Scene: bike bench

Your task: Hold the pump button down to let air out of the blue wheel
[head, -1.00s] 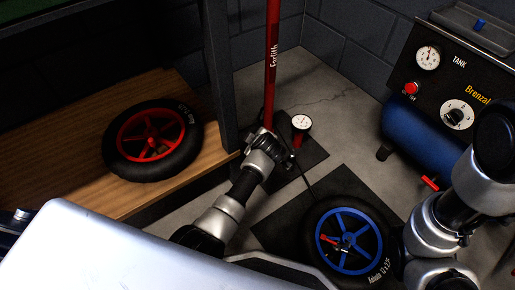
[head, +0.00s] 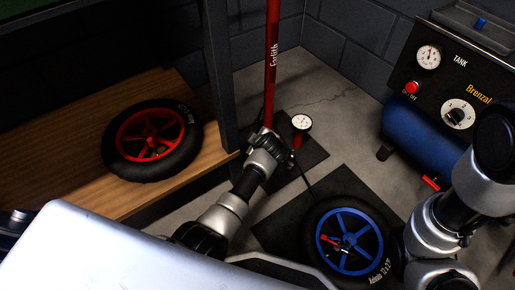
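The blue wheel (head: 349,243) has a black tyre and lies flat on a dark mat, with a red-handled valve piece near its hub. The floor pump has a tall red barrel (head: 271,60) and a round white gauge (head: 301,123) beside its foot. A thin hose runs from the pump toward the wheel. My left gripper (head: 268,143) is at the base of the red barrel, left of the gauge. Its fingers cover the pump's foot, so the button is hidden and the finger opening is unclear. My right arm stands right of the wheel; its gripper does not show.
A red-rimmed wheel (head: 150,143) lies on the wooden shelf (head: 60,165) at left. A dark post (head: 219,80) stands between shelf and pump. A compressor with a blue tank (head: 424,140) stands at right. Bare floor lies between pump and compressor.

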